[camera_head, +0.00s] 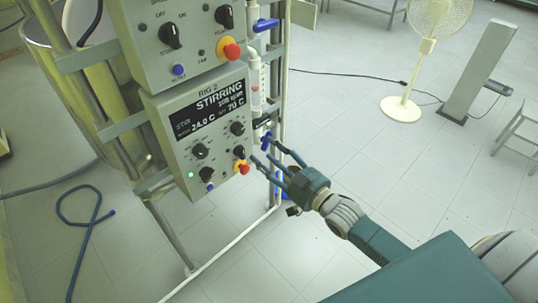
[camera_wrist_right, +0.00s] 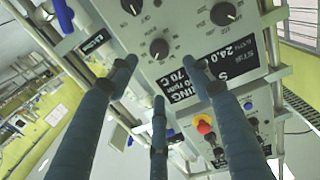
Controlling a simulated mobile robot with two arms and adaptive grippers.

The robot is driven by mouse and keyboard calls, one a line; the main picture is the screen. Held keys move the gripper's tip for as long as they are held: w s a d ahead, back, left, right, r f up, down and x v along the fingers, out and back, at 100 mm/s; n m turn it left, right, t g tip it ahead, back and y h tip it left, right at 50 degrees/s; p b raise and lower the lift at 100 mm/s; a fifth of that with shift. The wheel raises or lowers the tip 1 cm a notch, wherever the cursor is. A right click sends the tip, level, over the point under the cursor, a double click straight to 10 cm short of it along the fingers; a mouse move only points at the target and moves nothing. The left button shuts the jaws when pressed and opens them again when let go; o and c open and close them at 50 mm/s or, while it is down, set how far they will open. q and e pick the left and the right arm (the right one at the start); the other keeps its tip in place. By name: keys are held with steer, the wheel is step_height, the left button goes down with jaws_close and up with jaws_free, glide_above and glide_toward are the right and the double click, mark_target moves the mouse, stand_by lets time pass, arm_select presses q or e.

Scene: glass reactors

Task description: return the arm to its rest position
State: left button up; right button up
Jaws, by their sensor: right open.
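My right gripper (camera_head: 270,163) is open and empty at the right edge of the lower control box (camera_head: 213,130). Its fingers point toward the box's side, near a blue valve handle (camera_head: 266,138) on the white pipe. I cannot tell whether a fingertip touches the handle. In the right wrist view the three spread fingers (camera_wrist_right: 160,95) hold nothing, and the control box (camera_wrist_right: 180,40) fills the space beyond them. The box's display reads STIRRING, 24.0 C and 70 C. My right arm (camera_head: 375,240) reaches in from the lower right. My left gripper is not in view.
An upper control box (camera_head: 185,62) with a red and yellow stop button (camera_head: 232,51) sits above. Metal frame posts (camera_head: 165,235) and a white pipe (camera_head: 245,235) stand close by. A blue hose (camera_head: 85,225) lies on the floor. A fan (camera_head: 402,108) stands back right, with open floor between.

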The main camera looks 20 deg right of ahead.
stand_by(0.4)
steer(key=s+d+f+m+g+h+b, duration=0.1)
steer(key=s+d+f+g+h, duration=0.1)
steer(key=f, duration=1)
steer(key=s+d+f+g+h+b, duration=0.1)
steer(key=s+d+f+g, duration=0.15)
steer(key=f, duration=0.85)
steer(key=s+d+f+g+h, duration=0.1)
steer(key=s+f+g, duration=0.1)
steer(key=s+f, duration=0.45)
steer(key=s+f+g+h, duration=0.1)
steer(key=s+f, duration=0.3)
steer(key=f, duration=0.6)
steer(key=s+a+f+g+b, duration=0.1)
steer(key=s+f+g, duration=0.1)
steer(key=s+f, duration=0.4)
steer(key=s+a+f+g, duration=0.2)
steer(key=s+f, duration=0.5)
steer(key=s, duration=0.9)
steer(key=s+a+f+g+b, duration=0.1)
steer(key=s+a+f+g, duration=0.1)
steer(key=s+f+g, duration=0.2)
steer(key=s+f, duration=0.3)
steer(key=s, duration=0.4)
steer(key=shift+s+b, duration=0.3)
steer(key=shift+a+g, duration=0.15)
steer(key=shift+g, duration=0.1)
